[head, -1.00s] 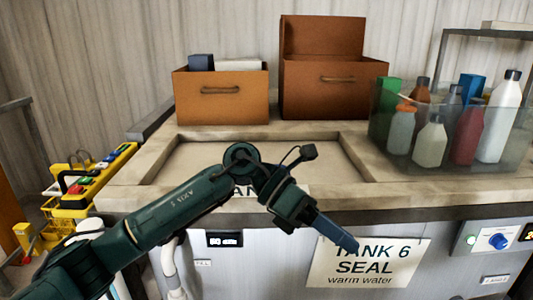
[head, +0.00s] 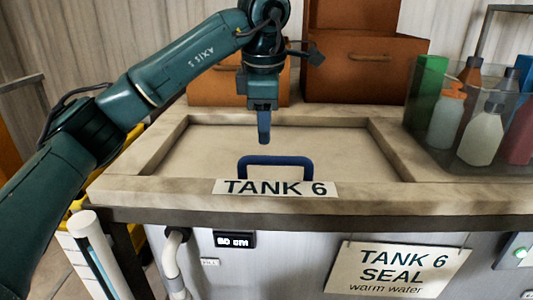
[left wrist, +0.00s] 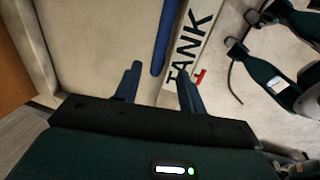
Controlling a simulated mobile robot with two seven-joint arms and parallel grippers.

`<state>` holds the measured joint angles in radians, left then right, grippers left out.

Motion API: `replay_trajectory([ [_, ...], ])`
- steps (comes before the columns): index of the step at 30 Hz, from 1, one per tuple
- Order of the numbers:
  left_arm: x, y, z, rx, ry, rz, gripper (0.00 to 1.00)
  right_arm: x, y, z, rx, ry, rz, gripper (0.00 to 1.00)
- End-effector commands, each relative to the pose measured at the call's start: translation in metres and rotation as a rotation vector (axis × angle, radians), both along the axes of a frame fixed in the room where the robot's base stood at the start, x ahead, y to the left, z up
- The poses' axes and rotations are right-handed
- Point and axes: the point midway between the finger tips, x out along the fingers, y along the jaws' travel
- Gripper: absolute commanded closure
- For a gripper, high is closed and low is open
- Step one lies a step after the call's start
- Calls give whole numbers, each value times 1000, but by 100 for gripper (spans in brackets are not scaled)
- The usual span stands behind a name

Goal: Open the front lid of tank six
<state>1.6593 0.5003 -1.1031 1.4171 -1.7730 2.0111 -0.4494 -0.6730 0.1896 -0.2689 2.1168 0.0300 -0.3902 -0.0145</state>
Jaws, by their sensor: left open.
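Tank six shows in the head view with a "TANK 6" label (head: 275,188) on its front rim. Its flat beige front lid (head: 190,150) lies shut in the frame, with a blue bar handle (head: 275,160) near its front edge. My left gripper (head: 264,140) points down above the lid, just behind and above the handle. In the left wrist view its two blue fingers (left wrist: 158,88) are apart with nothing between them. The blue handle (left wrist: 167,35) runs beyond the fingertips beside the label (left wrist: 190,50). My right gripper is not in view.
A clear bin (head: 435,155) of several bottles stands at the right. A "TANK 6 SEAL warm water" sign (head: 398,270) hangs on the front, near a small display (head: 234,240).

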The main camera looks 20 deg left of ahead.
Motion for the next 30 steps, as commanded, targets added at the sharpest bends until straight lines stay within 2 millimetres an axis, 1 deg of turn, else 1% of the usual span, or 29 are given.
replay_trajectory([
  [1, 2, 0, -14, -2, 6, -1, 59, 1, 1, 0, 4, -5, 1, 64],
  [3, 4, 1, -29, -2, 6, -1, 59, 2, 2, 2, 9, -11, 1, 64],
  [7, 9, 2, -49, -2, 4, 0, 59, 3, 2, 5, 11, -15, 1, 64],
  [12, 12, 3, -66, -1, 1, -1, 59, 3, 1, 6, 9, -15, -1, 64],
  [16, 14, 3, -72, -2, 0, -1, 59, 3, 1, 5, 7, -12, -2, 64],
  [24, 14, 3, -73, -2, 0, -1, 60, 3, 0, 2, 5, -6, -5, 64],
  [30, 14, 3, -73, -2, 0, -1, 77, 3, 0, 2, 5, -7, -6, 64],
])
